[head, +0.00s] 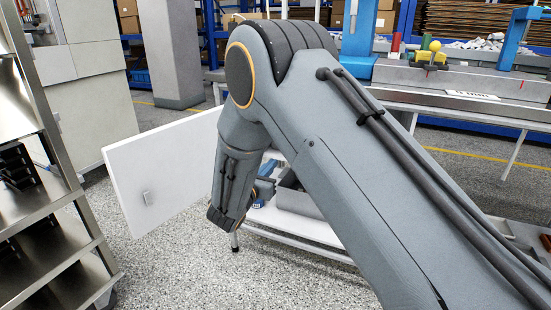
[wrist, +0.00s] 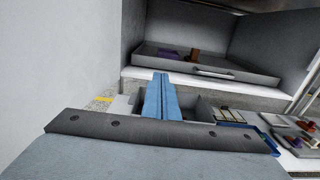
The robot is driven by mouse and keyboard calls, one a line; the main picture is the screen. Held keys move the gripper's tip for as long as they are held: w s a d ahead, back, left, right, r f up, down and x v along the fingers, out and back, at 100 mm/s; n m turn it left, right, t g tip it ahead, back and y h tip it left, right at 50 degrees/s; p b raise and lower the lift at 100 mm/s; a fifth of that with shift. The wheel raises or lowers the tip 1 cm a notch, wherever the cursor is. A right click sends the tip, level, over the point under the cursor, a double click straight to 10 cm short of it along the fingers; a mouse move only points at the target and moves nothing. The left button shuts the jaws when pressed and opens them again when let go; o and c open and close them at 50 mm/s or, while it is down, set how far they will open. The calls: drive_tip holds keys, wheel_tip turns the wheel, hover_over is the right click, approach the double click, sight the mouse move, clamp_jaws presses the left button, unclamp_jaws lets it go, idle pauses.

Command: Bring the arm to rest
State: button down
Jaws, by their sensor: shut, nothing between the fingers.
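My gripper (wrist: 160,78) is shut and empty in the wrist view, its two blue fingers pressed together. It points toward a grey cabinet interior. My arm fills the middle and right of the head view, bent down at the elbow. My gripper is mostly hidden behind the arm there.
A white door panel (head: 150,168) stands open left of my forearm. A grey tray (wrist: 205,68) holding purple and brown items sits ahead of the fingers. A metal shelf rack (head: 75,222) stands at the left. A workbench (head: 460,80) is at the back right. Some floor is clear.

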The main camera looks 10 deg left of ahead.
drive_tip(key=s+d+m+g+h, duration=0.3)
drive_tip(key=s+d+m+g, duration=0.8)
drive_tip(key=s+d, duration=0.5)
drive_tip(key=s+a+r+m+g+y, duration=0.1)
drive_tip(key=s+a+m+g+y, duration=0.2)
drive_tip(key=s+m, duration=0.75)
drive_tip(key=s+a+r+m+g+y, duration=0.1)
drive_tip(key=s+m+g+y, duration=0.4)
drive_tip(key=s, duration=1.3)
drive_tip(key=d+r+m+p, duration=0.3)
drive_tip(key=d+r+p, duration=0.7)
drive_tip(key=r+p, duration=0.3)
drive_tip(key=d+r+m+t+p, duration=0.1)
drive_tip(key=d+r+m+p, duration=0.2)
drive_tip(key=d+r+p, duration=0.7)
wheel_tip(320, 180, up, 4)
drive_tip(key=p, duration=0.7)
drive_tip(key=shift+s+d+t, duration=0.2)
drive_tip(key=shift+d+t, duration=0.1)
drive_tip(key=shift+d, duration=0.05)
drive_tip(key=shift+f+m, duration=0.1)
drive_tip(key=shift+m, duration=0.15)
